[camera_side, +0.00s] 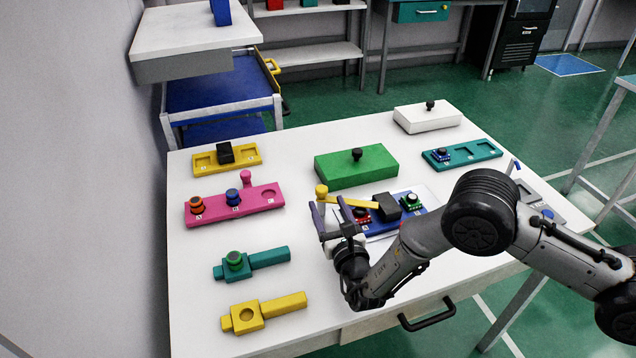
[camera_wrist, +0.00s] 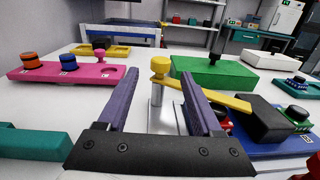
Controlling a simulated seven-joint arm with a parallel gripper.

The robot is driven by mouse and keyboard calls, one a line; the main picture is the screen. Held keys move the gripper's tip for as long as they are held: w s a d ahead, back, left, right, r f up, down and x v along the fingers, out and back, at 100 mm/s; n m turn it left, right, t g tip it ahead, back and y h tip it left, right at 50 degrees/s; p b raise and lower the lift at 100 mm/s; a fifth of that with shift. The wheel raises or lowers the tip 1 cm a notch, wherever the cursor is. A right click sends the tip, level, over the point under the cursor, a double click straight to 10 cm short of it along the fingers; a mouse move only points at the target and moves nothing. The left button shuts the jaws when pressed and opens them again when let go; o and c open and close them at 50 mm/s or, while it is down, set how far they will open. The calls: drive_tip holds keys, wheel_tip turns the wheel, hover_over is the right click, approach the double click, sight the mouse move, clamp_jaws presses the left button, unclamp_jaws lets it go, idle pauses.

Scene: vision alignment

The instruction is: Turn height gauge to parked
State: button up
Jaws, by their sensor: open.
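What looks like the height gauge is a silver post (camera_wrist: 157,96) topped by a yellow knob (camera_wrist: 160,66), with a flat yellow arm (camera_wrist: 228,103) pointing right towards a black block (camera_wrist: 268,122). In the side view the yellow knob (camera_side: 321,191) and yellow arm (camera_side: 355,202) stand just beyond my gripper (camera_side: 329,222). In the wrist view my gripper (camera_wrist: 158,103) is open, with the post seen between its purple fingers. I cannot tell whether either finger touches it. The gauge's base is mostly hidden.
A blue fixture (camera_side: 431,198) with the black block and red and green knobbed parts lies right of the gauge. A green box (camera_side: 340,168) stands behind it. A pink tray (camera_side: 215,209) is at left. Bare white table lies between the pink tray and my gripper.

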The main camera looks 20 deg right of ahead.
sight(320, 187)
drive_tip(key=w, duration=0.9)
drive_tip(key=shift+d, duration=0.3)
drive_tip(key=shift+c, duration=0.2)
drive_tip(key=shift+s, duration=0.1)
clamp_jaws()
idle(0.7)
